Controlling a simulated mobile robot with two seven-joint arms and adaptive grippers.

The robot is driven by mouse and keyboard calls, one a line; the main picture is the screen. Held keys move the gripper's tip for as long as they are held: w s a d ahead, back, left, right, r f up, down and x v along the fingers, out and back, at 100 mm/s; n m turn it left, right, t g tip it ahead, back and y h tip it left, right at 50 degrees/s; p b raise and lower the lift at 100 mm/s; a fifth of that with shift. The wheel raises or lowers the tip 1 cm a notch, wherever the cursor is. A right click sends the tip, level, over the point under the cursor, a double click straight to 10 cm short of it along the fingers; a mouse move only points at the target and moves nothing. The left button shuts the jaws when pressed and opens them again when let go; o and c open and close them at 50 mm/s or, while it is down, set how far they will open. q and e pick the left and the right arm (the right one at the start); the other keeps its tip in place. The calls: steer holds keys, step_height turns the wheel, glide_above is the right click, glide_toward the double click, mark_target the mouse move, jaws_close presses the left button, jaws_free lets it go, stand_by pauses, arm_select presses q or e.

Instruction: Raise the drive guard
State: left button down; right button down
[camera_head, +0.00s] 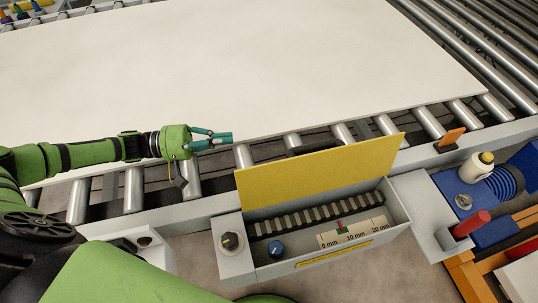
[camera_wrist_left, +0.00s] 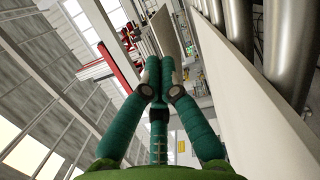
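The yellow drive guard (camera_head: 320,165) stands tilted up along the back edge of a grey drive box (camera_head: 400,215) in the head view. The box is open to view below it, with a dark toothed chain or rack (camera_head: 300,217) inside. My left gripper (camera_head: 230,137) is up and left of the guard, over the near edge of the white sheet, apart from the guard. Its teal fingers come together at the tips in the left wrist view (camera_wrist_left: 160,65), with nothing seen between them. My right gripper does not show.
A large white sheet (camera_head: 230,60) lies on metal rollers (camera_head: 133,190). At right are a red-handled lever (camera_head: 471,223), an orange tab (camera_head: 451,137) and a white bottle (camera_head: 476,167).

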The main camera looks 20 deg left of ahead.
arm_select(q)
steer(key=s+d+r+p, duration=0.1)
steer(key=d+p, duration=0.4)
steer(key=d, duration=0.7)
steer(key=shift+g+h, duration=0.3)
steer(key=shift+g, duration=0.1)
